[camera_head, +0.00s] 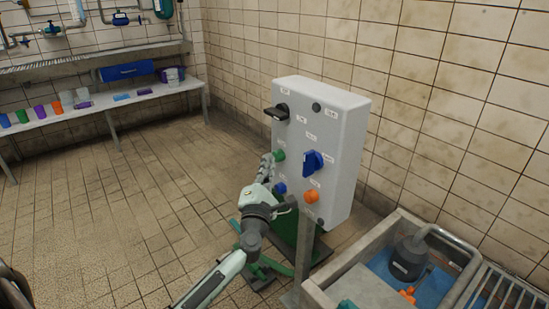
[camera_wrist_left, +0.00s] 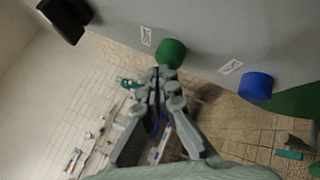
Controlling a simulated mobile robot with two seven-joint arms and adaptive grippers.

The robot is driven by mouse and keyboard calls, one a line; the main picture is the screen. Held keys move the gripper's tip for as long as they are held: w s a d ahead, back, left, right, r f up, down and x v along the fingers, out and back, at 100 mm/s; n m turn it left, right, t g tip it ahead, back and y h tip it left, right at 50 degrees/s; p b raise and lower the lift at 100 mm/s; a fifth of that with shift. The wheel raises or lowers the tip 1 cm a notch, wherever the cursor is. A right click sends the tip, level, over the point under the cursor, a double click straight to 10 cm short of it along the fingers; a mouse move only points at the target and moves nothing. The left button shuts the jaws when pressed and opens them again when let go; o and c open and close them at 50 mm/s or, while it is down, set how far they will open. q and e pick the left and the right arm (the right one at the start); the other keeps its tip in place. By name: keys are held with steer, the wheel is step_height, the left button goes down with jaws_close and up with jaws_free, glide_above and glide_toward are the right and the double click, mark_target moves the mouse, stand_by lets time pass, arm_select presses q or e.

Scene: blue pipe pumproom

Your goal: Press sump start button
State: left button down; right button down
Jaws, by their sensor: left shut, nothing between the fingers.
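A light grey control box (camera_head: 340,125) stands on a post. Its front carries a green button (camera_head: 280,155), a blue button (camera_head: 280,188), a blue rotary knob (camera_head: 313,162), an orange knob (camera_head: 311,196) and a black handle (camera_head: 277,112). The blue button (camera_wrist_left: 256,86) is off to the right.
A concrete sump basin (camera_head: 345,289) with a dark pump (camera_head: 408,258) and a curved pipe is at the lower right. A bench (camera_head: 100,107) with several coloured cups stands at the back left. The tiled floor (camera_head: 130,185) between is clear.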

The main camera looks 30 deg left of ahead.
arm_select(q)
steer(key=shift+w+d, duration=0.3)
steer(key=shift+w, duration=0.45)
stand_by(0.6)
stand_by(0.3)
steer(key=shift+s+a, duration=0.25)
steer(key=shift+s, duration=0.4)
steer(key=shift+s+a, duration=0.25)
steer(key=shift+s, duration=0.4)
steer(key=s, duration=0.1)
steer(key=s+a, duration=0.1)
steer(key=s, duration=0.1)
steer(key=s+a+p, duration=0.1)
steer(key=shift+s, duration=0.35)
